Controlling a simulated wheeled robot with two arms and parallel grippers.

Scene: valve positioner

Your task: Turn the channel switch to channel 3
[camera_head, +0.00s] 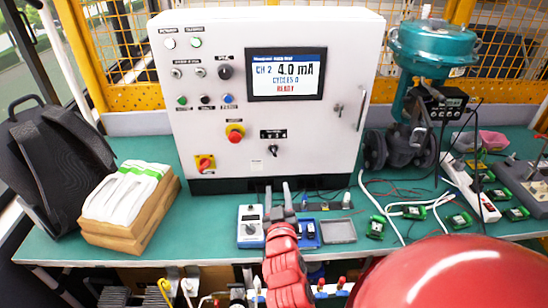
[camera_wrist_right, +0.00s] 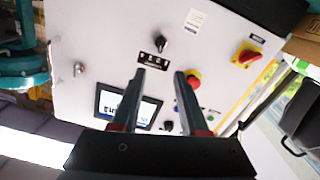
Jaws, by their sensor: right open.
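The channel switch (camera_head: 273,150) is a small black knob under a dark label plate on the white control cabinet (camera_head: 215,120). In the right wrist view, which is turned over, the knob (camera_wrist_right: 161,44) shows beyond the fingertips, beside its label (camera_wrist_right: 153,60). The cabinet's screen (camera_head: 286,74) reads CH 2, 4.0 mA and READY. My right gripper (camera_head: 277,190) is open and empty, below the knob in the head view. In the wrist view the gripper (camera_wrist_right: 160,73) has the knob ahead of the gap between its fingers, not touching it. My left gripper is not in view.
A red and yellow emergency stop (camera_head: 235,133) and a red-yellow rotary switch (camera_head: 205,163) sit left of the knob. A blue-white meter (camera_head: 250,226) and a grey tray (camera_head: 338,230) lie on the green bench. A teal valve actuator (camera_head: 434,45) stands right of the cabinet.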

